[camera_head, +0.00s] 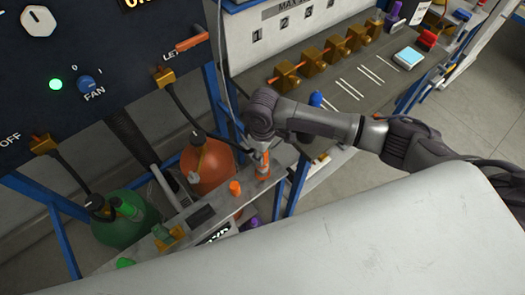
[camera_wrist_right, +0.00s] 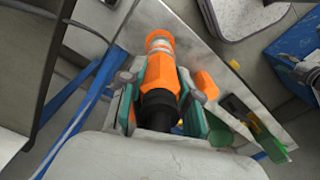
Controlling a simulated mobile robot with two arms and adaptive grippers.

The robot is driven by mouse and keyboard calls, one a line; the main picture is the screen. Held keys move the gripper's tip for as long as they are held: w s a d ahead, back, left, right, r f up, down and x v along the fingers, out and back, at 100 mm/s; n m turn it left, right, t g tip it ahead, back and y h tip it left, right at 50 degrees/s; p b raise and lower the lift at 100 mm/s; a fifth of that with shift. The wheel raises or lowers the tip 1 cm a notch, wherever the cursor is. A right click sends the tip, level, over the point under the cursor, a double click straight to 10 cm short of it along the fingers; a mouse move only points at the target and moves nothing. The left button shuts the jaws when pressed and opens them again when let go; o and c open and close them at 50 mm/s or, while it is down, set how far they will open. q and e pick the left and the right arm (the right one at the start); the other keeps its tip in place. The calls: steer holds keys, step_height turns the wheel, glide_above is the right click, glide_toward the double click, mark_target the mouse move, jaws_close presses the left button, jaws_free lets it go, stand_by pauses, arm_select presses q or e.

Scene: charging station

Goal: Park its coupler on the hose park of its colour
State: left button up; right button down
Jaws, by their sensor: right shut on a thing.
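My right gripper (camera_head: 262,152) is shut on an orange coupler (camera_head: 263,170). The coupler is held above the narrow grey shelf (camera_head: 196,216), roughly upright in the head view. In the right wrist view the coupler (camera_wrist_right: 160,72) lies between the teal finger pads, with its black end towards the wrist and a pale ring near its far orange end. A short orange peg (camera_head: 235,188), which looks like the orange hose park, stands on the shelf to the left of the coupler. It also shows in the wrist view (camera_wrist_right: 207,85), right of the coupler and apart from it. My left gripper is not in view.
An orange tank (camera_head: 208,168) and a green tank (camera_head: 124,228) stand behind the shelf. A green peg (camera_head: 125,263) is at the shelf's left end. A dark hose (camera_head: 187,112) hangs from the panel towards my right gripper. Blue posts (camera_head: 298,185) flank the shelf.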

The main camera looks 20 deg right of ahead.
steer(key=shift+f+b, duration=0.7)
steer(key=shift+f, duration=0.8)
steer(key=c, duration=0.7)
jaws_free()
step_height(320, 180, up, 12)
steer(key=shift+r, duration=0.1)
steer(key=shift+a, duration=0.1)
